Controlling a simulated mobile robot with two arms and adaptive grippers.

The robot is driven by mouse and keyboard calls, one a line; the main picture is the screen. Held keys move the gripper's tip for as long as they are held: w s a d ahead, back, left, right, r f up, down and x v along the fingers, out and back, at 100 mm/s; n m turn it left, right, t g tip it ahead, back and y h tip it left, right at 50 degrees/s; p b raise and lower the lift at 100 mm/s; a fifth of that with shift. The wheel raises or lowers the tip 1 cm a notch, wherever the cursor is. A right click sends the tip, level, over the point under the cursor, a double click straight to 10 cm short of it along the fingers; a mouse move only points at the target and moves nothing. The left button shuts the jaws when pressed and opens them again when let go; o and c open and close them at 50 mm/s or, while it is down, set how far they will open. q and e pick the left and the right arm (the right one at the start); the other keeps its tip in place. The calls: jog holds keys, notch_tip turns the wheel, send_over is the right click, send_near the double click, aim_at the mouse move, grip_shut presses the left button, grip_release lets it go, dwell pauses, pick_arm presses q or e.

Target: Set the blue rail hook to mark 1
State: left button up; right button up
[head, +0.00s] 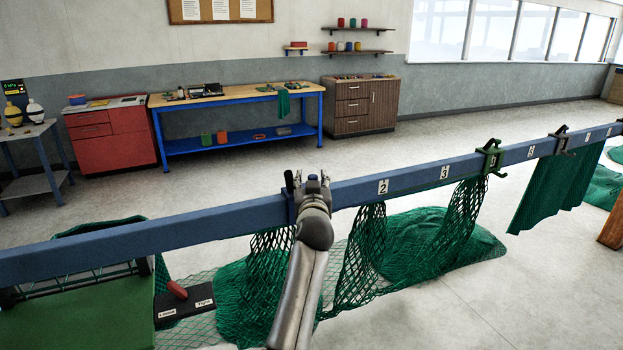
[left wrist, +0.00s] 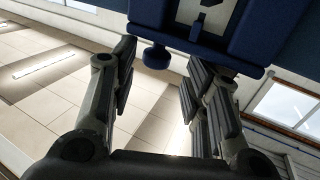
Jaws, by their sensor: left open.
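The blue rail (head: 120,235) runs across the head view, with number plates such as mark 2 (head: 383,187) and mark 3 (head: 444,172). The blue rail hook (head: 291,206) sits on the rail, mostly hidden behind my left gripper (head: 312,181). Mark 1 cannot be made out in the head view. In the left wrist view, the blue hook (left wrist: 225,50) fills the top, with a round blue knob (left wrist: 156,56) below it and a pale plate with a dark figure. My left gripper (left wrist: 158,85) is open, its fingers apart below the hook; the knob is near the gap between them.
A green hook (head: 490,158) and a dark hook (head: 562,140) sit farther right on the rail. Green netting (head: 360,260) hangs below and lies on the floor. A dark box with a red lever (head: 178,290) is at lower left. Benches and a cabinet stand by the wall.

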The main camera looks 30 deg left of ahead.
pick_arm(q)
jog(key=shift+v, duration=2.2)
